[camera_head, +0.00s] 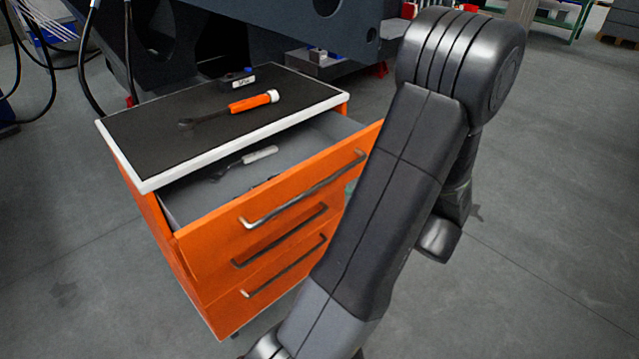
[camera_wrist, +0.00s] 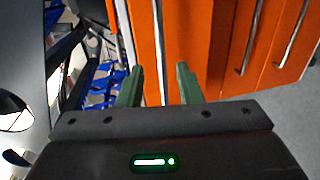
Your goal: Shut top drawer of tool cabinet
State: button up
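The tool cabinet (camera_head: 160,150) is orange with a black, white-rimmed top. Its top drawer (camera_head: 215,240) is pulled out, showing a grey inside with a light-handled tool (camera_head: 260,154) and darker items. The top drawer has a bar handle (camera_head: 303,191). The two drawers below look shut. My gripper (camera_wrist: 159,85) is open, its two green fingers apart in the wrist view, close to the orange drawer fronts. A metal bar, seemingly the top handle, shows between the fingers; I cannot tell whether they touch it. In the head view my arm hides most of the gripper.
An orange-handled tool (camera_head: 254,102) and a small dark object (camera_head: 238,78) lie on the cabinet top. A large dark machine chassis (camera_head: 300,28) stands behind, with hanging cables (camera_head: 83,60) at left. Grey floor (camera_head: 560,210) is clear to the right and front.

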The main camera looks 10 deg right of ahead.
aim_at(322, 186)
jog(key=x, duration=1.2)
jog(key=shift+w+a+f, duration=0.1)
jog(key=shift+w+a, duration=0.1)
grip_shut()
